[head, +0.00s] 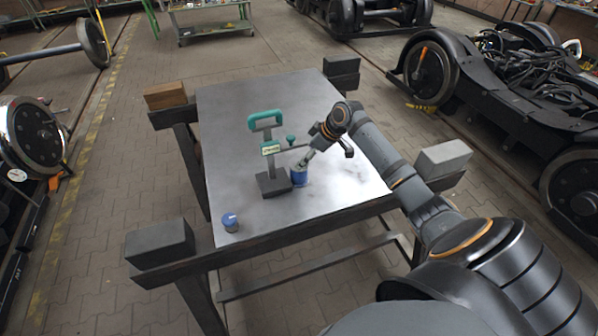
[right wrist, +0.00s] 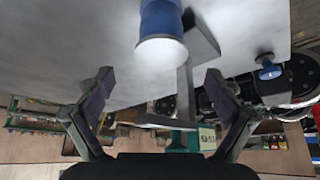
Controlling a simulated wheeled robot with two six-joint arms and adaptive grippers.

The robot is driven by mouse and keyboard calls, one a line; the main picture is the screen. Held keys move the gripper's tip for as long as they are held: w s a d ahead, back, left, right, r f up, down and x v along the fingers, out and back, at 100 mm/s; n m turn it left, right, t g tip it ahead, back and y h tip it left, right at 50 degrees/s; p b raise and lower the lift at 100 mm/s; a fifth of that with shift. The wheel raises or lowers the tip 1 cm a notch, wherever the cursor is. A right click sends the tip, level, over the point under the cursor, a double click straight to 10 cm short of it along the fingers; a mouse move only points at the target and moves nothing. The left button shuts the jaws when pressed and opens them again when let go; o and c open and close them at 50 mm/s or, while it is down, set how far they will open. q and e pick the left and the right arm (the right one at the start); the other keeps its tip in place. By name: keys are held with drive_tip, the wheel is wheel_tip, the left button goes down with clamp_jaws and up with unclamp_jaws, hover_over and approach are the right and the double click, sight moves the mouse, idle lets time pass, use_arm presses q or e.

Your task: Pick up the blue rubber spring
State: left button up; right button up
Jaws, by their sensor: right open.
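A blue cylinder, which looks like the rubber spring (head: 300,176), stands on the metal table (head: 345,188) beside the dark foot of a green-handled stand (head: 265,122). In the right wrist view the blue cylinder (right wrist: 160,18) has a pale end and lies beyond the fingers, cut by the top edge. My right gripper (head: 311,156) is just above the cylinder in the head view. In the right wrist view its two fingers (right wrist: 158,88) are spread wide with nothing between them. My left gripper is not in view.
A smaller blue-topped piece (head: 231,222) with a white mark stands near the table's front left corner. The stand's grey upright and foot (right wrist: 196,45) are close to the cylinder. Blocks sit at the table frame's corners, one grey (head: 443,158). The table's back is clear.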

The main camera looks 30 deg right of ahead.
sight(299, 172)
drive_tip(key=x, duration=0.4)
drive_tip(key=shift+s, duration=0.1)
drive_tip(key=shift+s, duration=0.1)
drive_tip(key=shift+c, duration=0.5)
drive_tip(key=shift+c, duration=1.1)
drive_tip(key=c, duration=1.6)
drive_tip(key=shift+r, duration=0.1)
